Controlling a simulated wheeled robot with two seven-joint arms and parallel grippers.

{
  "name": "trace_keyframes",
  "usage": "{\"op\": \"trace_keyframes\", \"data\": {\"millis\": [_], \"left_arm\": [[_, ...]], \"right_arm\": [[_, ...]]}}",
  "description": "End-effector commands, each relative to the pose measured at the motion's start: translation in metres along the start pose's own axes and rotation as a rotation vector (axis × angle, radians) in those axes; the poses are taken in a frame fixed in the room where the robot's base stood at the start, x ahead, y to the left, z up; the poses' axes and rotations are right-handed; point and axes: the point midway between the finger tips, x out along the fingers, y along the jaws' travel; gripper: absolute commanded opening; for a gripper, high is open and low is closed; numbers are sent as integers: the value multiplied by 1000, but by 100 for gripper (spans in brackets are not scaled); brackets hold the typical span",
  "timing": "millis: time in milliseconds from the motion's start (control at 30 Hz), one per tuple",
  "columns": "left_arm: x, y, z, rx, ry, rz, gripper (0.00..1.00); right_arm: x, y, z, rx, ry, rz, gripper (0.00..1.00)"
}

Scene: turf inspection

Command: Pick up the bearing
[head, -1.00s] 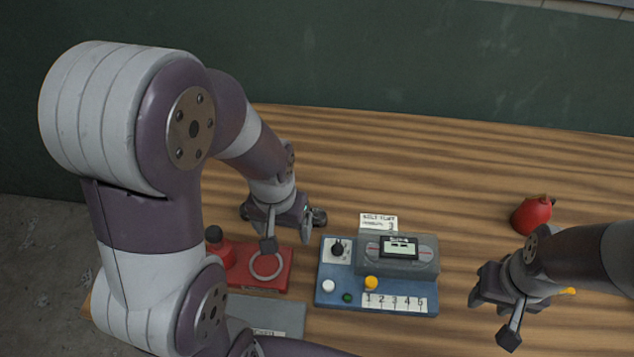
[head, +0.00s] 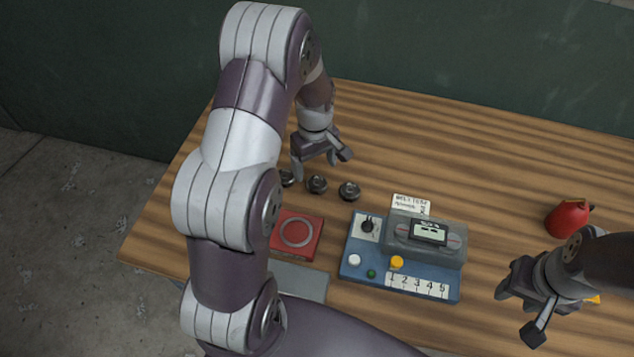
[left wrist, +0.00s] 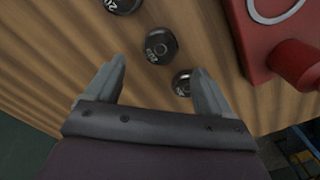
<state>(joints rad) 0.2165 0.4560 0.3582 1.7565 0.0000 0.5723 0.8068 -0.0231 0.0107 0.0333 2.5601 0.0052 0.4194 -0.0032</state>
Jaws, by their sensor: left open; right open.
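Three small dark round pieces, which look like bearings, lie in a row on the wooden table: a left one (head: 287,178), a middle one (head: 316,184) and a right one (head: 349,191). In the left wrist view they show as an upper one (left wrist: 122,5), a middle one (left wrist: 160,46) and a lower one (left wrist: 183,83), with pale marks. My left gripper (head: 322,166) is open and empty above and just behind the row. In its wrist view its fingers (left wrist: 157,68) straddle the row from above. My right gripper (head: 518,312) is open and empty at the right.
A red block (head: 311,247) with a pale ring stands in front of the pieces; its red knob (left wrist: 297,64) shows in the wrist view. A blue tester (head: 352,272) with buttons stands to its right, a grey plate (head: 305,282) in front. A red bulb (head: 568,218) stands far right.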

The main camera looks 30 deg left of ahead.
Motion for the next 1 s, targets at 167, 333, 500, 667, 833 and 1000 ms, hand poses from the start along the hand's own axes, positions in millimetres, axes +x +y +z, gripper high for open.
{"op": "trace_keyframes", "data": {"millis": [167, 333, 500, 667, 833, 1000], "left_arm": [[26, 0, 7, 2, -3, -4, 82], [52, 1, 7, 1, 0, 0, 82], [56, 1, 7, 2, 1, 1, 82], [55, 1, 7, 2, 1, 1, 50], [55, 1, 7, 2, 2, 2, 15], [54, 1, 7, 2, 2, 2, 15]], "right_arm": [[-9, 0, -1, 0, 0, 0, 43], [-11, 0, -1, 0, 0, 0, 43], [-10, 0, -1, 0, 0, 0, 43], [-10, 0, -1, 0, 0, 0, 43], [-10, 0, -1, 0, 0, 0, 43], [-10, 0, -1, 0, 0, 0, 43]]}}
